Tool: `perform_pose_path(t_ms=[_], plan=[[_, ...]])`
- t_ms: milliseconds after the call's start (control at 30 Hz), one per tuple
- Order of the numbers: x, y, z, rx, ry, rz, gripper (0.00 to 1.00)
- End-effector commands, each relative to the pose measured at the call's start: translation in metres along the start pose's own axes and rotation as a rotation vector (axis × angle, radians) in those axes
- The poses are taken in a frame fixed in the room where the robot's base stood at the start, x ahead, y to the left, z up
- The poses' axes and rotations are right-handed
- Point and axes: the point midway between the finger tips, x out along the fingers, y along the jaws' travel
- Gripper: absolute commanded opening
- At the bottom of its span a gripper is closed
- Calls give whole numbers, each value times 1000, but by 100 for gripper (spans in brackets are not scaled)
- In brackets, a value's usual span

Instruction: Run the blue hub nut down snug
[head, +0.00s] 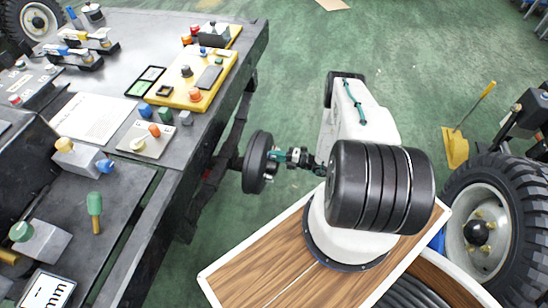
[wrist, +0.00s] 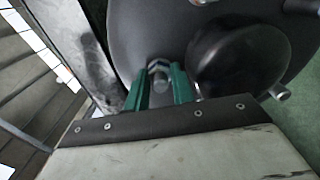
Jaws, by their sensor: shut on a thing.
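My gripper (head: 276,156) has green fingers and reaches the face of a dark round hub (head: 256,163) beside the bench. In the wrist view my gripper (wrist: 160,88) is shut on a small bluish-grey piece, which looks like the blue hub nut (wrist: 159,72), against the hub face (wrist: 150,30). The fingers hide its sides, and I cannot tell whether it touches the face. A black domed centre cap (wrist: 228,56) stands just right of the fingers. A bare metal stud (wrist: 281,92) shows at lower right.
A dark bench (head: 185,140) on the left holds a yellow board (head: 205,78), a white sheet (head: 93,119) and several knobbed blocks. A large tyre (head: 520,215) with yellow nuts stands at right. Green floor (head: 290,60) is clear behind the hub.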

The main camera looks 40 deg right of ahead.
Motion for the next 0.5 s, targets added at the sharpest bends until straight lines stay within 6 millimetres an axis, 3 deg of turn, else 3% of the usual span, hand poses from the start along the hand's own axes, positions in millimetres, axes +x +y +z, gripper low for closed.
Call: perform_pose_path(t_ms=[467,500], plan=[[-1,-2,-2,16,0,-3,2],[-1,-2,-2,16,0,-3,33]])
